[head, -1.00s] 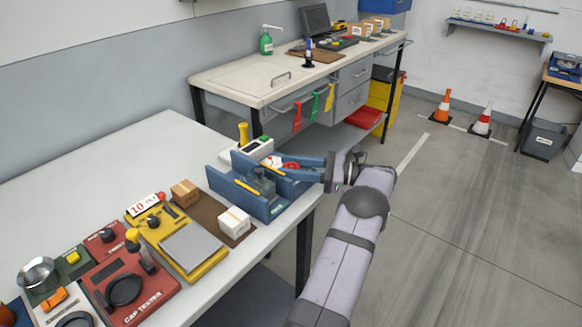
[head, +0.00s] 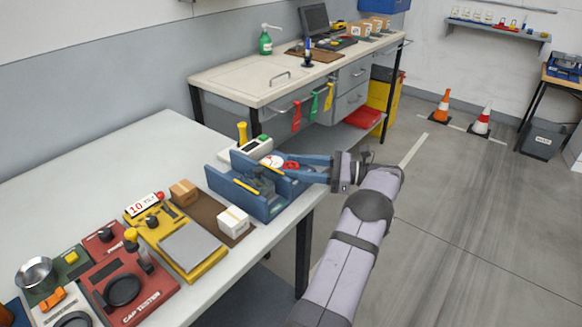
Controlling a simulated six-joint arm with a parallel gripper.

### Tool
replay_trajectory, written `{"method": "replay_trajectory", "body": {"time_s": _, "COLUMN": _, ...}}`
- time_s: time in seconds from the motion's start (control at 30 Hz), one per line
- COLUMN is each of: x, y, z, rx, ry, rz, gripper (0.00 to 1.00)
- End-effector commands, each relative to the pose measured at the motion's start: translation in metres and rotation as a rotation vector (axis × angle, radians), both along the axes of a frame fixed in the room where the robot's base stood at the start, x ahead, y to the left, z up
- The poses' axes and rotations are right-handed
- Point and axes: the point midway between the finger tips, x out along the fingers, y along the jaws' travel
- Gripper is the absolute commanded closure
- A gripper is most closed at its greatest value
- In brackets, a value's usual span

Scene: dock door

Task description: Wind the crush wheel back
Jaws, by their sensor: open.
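The red crush wheel (head: 291,165) sits on the right side of the blue crush fixture (head: 262,208), near the right edge of the white table. A round white dial (head: 272,161) shows just left of the wheel. My gripper (head: 297,167) reaches in from the right, its blue fingers level with the wheel. The fingers are open, one on the far side and one on the near side of the wheel. Whether either finger touches the wheel cannot be told. The near finger and the fixture's wall hide part of the wheel.
A small white box (head: 233,221) and a brown box (head: 184,192) stand left of the fixture. A yellow scale (head: 190,248) and a red cap tester (head: 128,288) fill the near left. A workbench (head: 245,85) stands behind.

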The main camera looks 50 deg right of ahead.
Motion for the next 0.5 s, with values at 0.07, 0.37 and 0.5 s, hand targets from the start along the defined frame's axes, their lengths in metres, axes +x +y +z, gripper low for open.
{"method": "replay_trajectory", "body": {"time_s": 0.07, "x": -0.011, "y": -0.007, "z": -0.002, "rx": -0.002, "ry": 0.000, "rz": -0.003, "gripper": 0.55}}
{"method": "replay_trajectory", "body": {"time_s": 0.37, "x": -0.041, "y": -0.022, "z": -0.001, "rx": -0.002, "ry": -0.001, "rz": -0.001, "gripper": 0.55}}
{"method": "replay_trajectory", "body": {"time_s": 0.5, "x": -0.046, "y": -0.024, "z": 0.000, "rx": 0.000, "ry": 0.000, "rz": 0.000, "gripper": 0.55}}
